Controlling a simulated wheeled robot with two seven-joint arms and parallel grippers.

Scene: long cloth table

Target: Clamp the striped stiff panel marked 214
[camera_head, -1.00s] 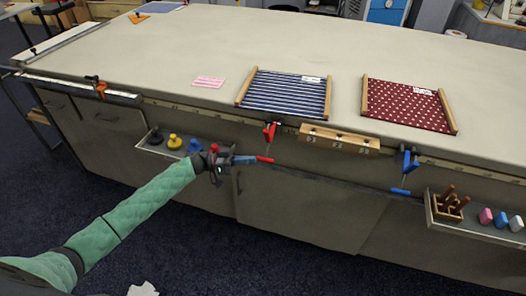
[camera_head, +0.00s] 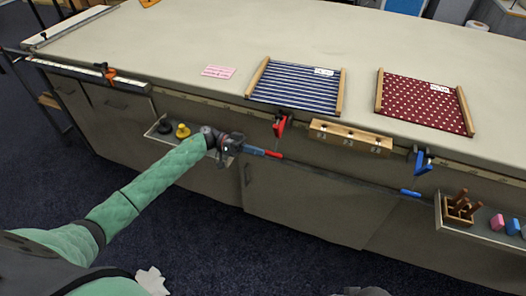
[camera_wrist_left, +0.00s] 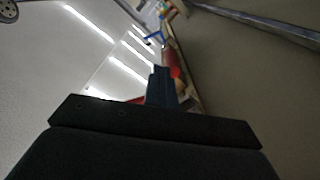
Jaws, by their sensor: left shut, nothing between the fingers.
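The blue-and-white striped panel (camera_head: 295,86) with wooden side bars lies flat near the table's front edge. Its white tag (camera_head: 323,71) is too small to read. Below it a red clamp (camera_head: 280,124) sits on the table edge, with its red handle (camera_head: 275,154) hanging lower. My left gripper (camera_head: 262,152) is shut and empty, its tips at the red handle; I cannot tell if they touch. The wrist view shows the dark gripper (camera_wrist_left: 163,85) with a red part (camera_wrist_left: 175,72) beyond it. My right gripper is not in view.
A red dotted panel (camera_head: 424,103) lies to the right. A wooden block (camera_head: 350,137) and a blue clamp (camera_head: 423,160) are on the front edge. A shelf (camera_head: 480,232) holds a wooden rack. A pink card (camera_head: 218,71) lies left. The table's middle is clear.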

